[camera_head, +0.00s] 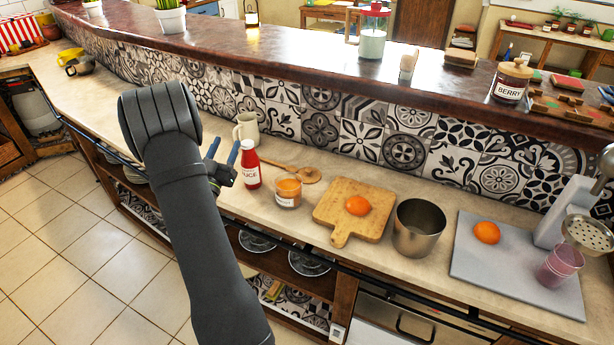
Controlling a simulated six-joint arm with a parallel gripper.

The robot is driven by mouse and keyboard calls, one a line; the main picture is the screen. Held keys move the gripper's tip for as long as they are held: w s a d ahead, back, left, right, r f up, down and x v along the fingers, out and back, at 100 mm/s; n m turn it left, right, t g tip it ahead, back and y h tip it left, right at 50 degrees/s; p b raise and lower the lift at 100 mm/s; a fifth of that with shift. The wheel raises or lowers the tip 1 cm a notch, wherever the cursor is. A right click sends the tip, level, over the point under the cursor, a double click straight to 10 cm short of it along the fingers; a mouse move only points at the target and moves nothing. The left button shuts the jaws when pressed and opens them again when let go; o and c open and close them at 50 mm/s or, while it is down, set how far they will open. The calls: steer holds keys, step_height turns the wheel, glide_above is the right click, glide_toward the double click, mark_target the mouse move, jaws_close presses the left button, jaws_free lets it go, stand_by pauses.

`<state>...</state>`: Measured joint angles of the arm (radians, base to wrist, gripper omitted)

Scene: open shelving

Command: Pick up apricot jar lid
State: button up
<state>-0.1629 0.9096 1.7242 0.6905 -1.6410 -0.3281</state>
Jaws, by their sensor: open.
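A small glass jar with orange contents and a white label (288,193) stands on the counter, right of a red sauce bottle (250,165). Its label is too small to read, and I cannot make out a lid on it. A flat round wooden piece (308,174) lies just behind the jar, in line with a wooden handle; I cannot tell whether it is a lid or a spoon's head. My gripper (224,151) is open and empty, left of the sauce bottle at the counter's front edge. My arm hides part of the counter.
A cream mug (246,127) stands behind the bottle. Right of the jar are a cutting board (341,230) with an orange fruit, a metal pot (418,228) and a grey tray (480,268). A berry jar (510,83) with a wooden lid stands on the raised ledge.

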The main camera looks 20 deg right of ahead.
steer(key=w+a+f+n+g+y, duration=0.2)
steer(key=w+a+n+y, duration=0.1)
steer(key=w+n+y, duration=0.5)
steer(key=w+a+f+n+g+y, duration=0.25)
steer(key=w+n+y, duration=0.35)
steer(key=w+n, duration=0.35)
step_height(320, 180, up, 8)
steer(key=n+g+h, duration=0.5)
steer(key=n+g, duration=0.3)
steer(key=g, duration=0.6)
glide_above(308, 170)
steer(key=a, duration=0.7)
steer(key=x, duration=1.7)
steer(key=shift+s+f, duration=0.15)
steer(key=shift+f, duration=0.2)
jaws_close()
